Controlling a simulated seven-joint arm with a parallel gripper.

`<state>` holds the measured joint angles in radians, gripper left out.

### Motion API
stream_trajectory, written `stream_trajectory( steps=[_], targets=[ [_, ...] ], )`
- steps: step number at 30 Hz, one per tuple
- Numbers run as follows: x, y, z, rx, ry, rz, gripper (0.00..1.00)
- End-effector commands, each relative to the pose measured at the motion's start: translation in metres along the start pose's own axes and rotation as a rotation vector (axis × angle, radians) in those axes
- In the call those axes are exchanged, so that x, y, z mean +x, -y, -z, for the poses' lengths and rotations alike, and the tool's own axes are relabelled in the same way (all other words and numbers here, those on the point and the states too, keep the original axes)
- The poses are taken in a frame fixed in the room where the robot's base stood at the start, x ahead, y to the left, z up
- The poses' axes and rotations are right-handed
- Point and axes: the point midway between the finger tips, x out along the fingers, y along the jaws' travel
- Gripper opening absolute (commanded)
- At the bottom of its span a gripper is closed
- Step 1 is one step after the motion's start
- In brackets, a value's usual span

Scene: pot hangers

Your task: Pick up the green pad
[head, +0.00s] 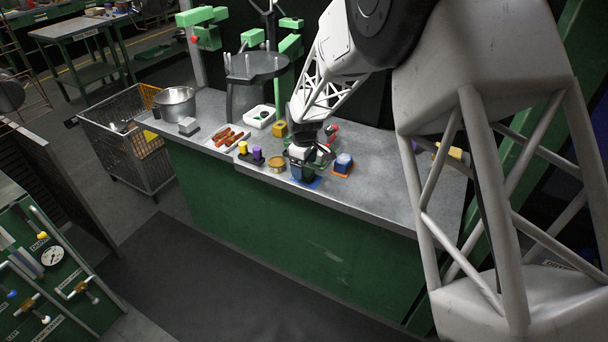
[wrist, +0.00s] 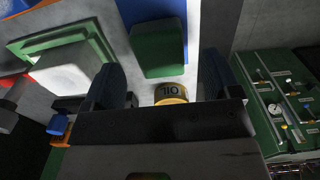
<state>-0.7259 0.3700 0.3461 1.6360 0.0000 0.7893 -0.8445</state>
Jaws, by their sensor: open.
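In the wrist view, a dark green pad (wrist: 159,50) with rounded corners sits on a blue base (wrist: 152,10). My gripper (wrist: 161,68) is open and empty, with one finger to the left and one to the right of the green pad; both look apart from it. In the head view, my gripper (head: 308,168) is low over the front of the bench and mostly hides the pad. A blue edge of the base (head: 308,183) shows below it.
In the head view, a blue-topped block on orange (head: 343,164) is right of my gripper; yellow and purple spools (head: 257,155) are left.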

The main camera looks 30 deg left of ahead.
Motion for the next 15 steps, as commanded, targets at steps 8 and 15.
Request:
stream_trajectory(
  steps=[8, 15],
  targets=[
    [0.027, 0.0, 0.0, 0.0, 0.0, 0.0, 0.83],
    [0.029, 0.0, 0.0, 0.0, 0.0, 0.0, 0.83]
  ],
)
